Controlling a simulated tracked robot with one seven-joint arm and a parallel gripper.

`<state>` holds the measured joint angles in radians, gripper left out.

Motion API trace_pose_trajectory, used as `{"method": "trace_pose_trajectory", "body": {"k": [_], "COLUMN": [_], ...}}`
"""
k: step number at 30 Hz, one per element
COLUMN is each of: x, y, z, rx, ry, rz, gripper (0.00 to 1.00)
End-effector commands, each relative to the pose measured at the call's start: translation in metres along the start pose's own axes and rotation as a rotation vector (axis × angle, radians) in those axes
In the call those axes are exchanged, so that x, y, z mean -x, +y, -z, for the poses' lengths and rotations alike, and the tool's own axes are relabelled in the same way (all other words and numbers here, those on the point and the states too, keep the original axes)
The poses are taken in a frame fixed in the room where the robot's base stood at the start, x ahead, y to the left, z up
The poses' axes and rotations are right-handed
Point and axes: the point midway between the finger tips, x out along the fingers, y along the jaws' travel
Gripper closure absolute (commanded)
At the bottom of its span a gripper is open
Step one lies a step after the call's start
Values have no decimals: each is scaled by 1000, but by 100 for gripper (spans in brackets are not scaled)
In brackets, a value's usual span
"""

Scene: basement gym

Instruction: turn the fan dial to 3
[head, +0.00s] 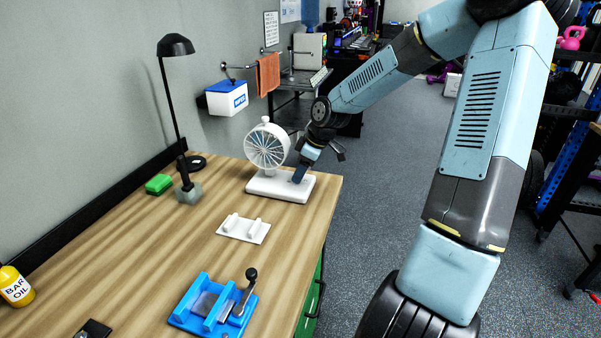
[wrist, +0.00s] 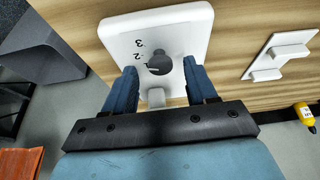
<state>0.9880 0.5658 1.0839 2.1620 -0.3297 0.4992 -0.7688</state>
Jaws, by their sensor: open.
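The white fan (head: 267,147) stands on its white base (head: 262,184) at the far right part of the workbench. In the wrist view the base (wrist: 187,30) fills the upper middle, with the printed marks 2 and 3 beside a dark round dial (wrist: 158,62). Other marks are hidden or out of sight, and I cannot tell which mark the dial points to. My gripper (wrist: 159,67) is open, its two blue fingers on either side of the dial in the picture; contact cannot be told. In the head view my gripper (head: 299,174) is at the base's right part, and the dial is hidden.
A white bracket plate (head: 243,228) lies nearer on the workbench (head: 130,255), and it shows in the wrist view (wrist: 280,54). A blue fixture with a black-knobbed lever (head: 212,305) is in front. A black lamp (head: 170,100) and green block (head: 159,184) are left. Open floor lies right.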

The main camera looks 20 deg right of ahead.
Motion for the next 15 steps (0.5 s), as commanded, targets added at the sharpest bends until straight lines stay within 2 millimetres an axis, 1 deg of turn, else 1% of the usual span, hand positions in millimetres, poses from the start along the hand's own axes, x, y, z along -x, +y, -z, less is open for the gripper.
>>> {"method": "trace_pose_trajectory", "body": {"k": [5, 14, 15], "x": [-8, -9, -9], "y": [0, 0, 0], "z": [0, 0, 0], "rx": [1, 0, 0], "ry": [-1, -1, -1], "rz": [0, 0, 0], "gripper": [43, 43, 46]}}
